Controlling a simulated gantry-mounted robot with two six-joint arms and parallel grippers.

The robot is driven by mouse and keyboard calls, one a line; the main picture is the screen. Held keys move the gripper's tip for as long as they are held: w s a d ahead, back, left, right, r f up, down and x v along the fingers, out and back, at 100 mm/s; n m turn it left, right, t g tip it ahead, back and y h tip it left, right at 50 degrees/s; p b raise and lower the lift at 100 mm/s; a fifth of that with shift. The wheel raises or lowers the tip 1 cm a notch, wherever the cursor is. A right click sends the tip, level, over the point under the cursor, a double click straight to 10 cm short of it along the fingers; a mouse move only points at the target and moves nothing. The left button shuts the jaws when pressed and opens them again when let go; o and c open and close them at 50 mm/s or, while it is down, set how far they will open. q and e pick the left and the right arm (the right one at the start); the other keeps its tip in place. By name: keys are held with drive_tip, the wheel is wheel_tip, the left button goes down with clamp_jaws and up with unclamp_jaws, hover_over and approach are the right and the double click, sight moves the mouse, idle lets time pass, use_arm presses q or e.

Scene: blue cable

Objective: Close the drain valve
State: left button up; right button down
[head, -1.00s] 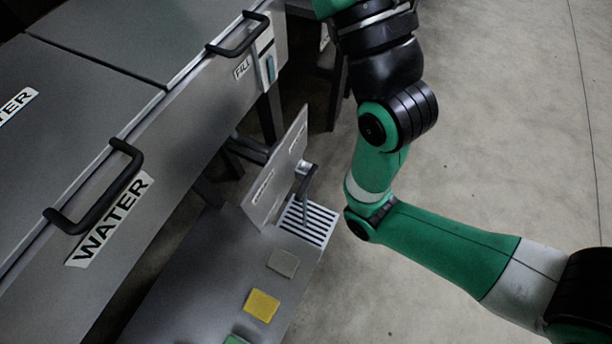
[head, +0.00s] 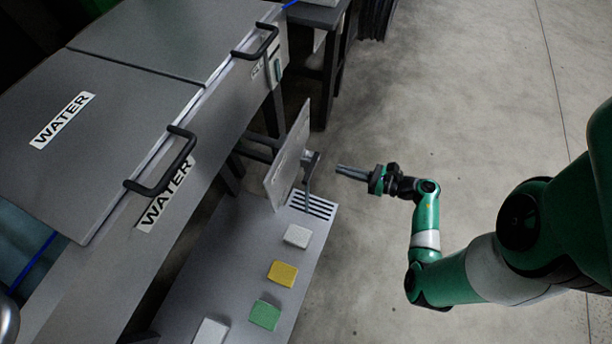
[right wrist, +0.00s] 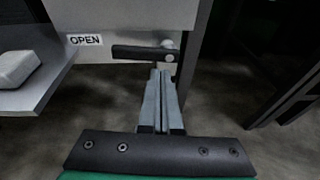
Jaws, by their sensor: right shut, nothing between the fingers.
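The drain valve has a dark lever (right wrist: 140,52) on a pivot at the face of an upright grey panel (right wrist: 120,18). In the right wrist view the lever lies level and points left, toward a label reading OPEN (right wrist: 84,40). The panel (head: 287,160) also shows in the head view, with the valve (head: 309,165) on its right side. My right gripper (head: 340,170) is shut and empty, just right of the valve in the head view. In the right wrist view its fingertips (right wrist: 161,73) are just below the pivot end; contact cannot be told.
A grey bench (head: 240,270) carries a slotted drain grate (head: 312,204), a white block (head: 297,236), a yellow sponge (head: 283,273) and a green sponge (head: 265,315). Tanks marked WATER (head: 62,120) with black handles stand at left. Open concrete floor (head: 440,90) lies at right.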

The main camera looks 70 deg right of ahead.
use_arm(q)
drive_tip(key=shift+s+a+f+y, duration=0.1)
drive_tip(key=shift+a+y, duration=0.2)
drive_tip(key=shift+a, duration=0.1)
use_arm(e)
drive_tip(key=s+a+f+g+y, duration=0.1)
drive_tip(key=a+f, duration=0.3)
drive_tip(key=shift+s+a+f+n, duration=0.2)
drive_tip(key=shift+s+a+n, duration=0.15)
drive_tip(key=shift+s+n, duration=0.05)
drive_tip(key=b+x, duration=0.5)
drive_tip(key=x, duration=0.5)
use_arm(q)
wheel_tip(320, 180, down, 4)
drive_tip(key=shift+r+p, duration=0.2)
drive_tip(key=shift+p, duration=0.4)
use_arm(e)
wheel_tip(320, 180, up, 4)
drive_tip(key=shift+r, duration=0.1)
